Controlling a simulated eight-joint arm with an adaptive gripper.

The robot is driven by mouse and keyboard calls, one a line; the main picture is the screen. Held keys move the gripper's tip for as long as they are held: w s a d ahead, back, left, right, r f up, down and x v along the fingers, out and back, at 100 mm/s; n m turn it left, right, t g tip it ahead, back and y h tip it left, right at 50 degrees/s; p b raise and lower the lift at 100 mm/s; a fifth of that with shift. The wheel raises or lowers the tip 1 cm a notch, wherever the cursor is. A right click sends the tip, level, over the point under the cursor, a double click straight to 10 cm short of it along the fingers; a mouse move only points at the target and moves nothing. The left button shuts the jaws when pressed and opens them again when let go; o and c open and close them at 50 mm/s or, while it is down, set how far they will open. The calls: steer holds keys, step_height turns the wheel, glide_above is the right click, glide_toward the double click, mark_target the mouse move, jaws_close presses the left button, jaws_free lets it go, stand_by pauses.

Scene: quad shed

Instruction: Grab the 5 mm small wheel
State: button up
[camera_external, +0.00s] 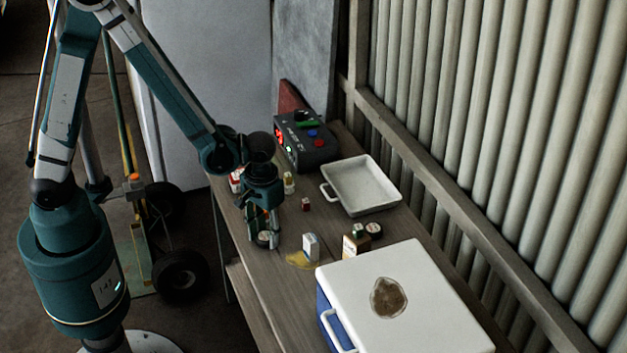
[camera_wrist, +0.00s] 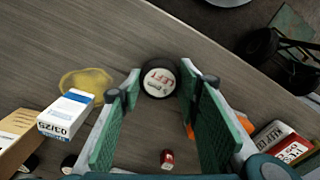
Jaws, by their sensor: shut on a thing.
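A small dark wheel with a pale round face and red lettering that seems to read "LEFT" (camera_wrist: 160,79) sits between the fingertips of my gripper (camera_wrist: 159,84). In the external view my gripper (camera_external: 264,236) points down at the near left part of the table, with the wheel (camera_external: 263,240) low between its fingers. The green-padded fingers are closed on the wheel's sides. The wheel is at or very near the table top; I cannot tell if it touches. I cannot read a 5 mm mark on it.
On the wooden table (camera_external: 276,278) stand a white-and-blue box (camera_external: 310,247), a small red piece (camera_external: 305,204) and several labelled boxes. Two small round pieces (camera_external: 373,230) (camera_external: 358,231) lie by the white-lidded cooler (camera_external: 430,290). A white tray (camera_external: 350,170) and dark control box (camera_external: 305,145) are farther back.

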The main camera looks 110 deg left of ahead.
mark_target(266, 235)
step_height(266, 235, up, 10)
steer(key=p, duration=0.2)
stand_by(0.5)
steer(key=shift+f, duration=0.1)
steer(key=shift+w, duration=0.1)
stand_by(0.5)
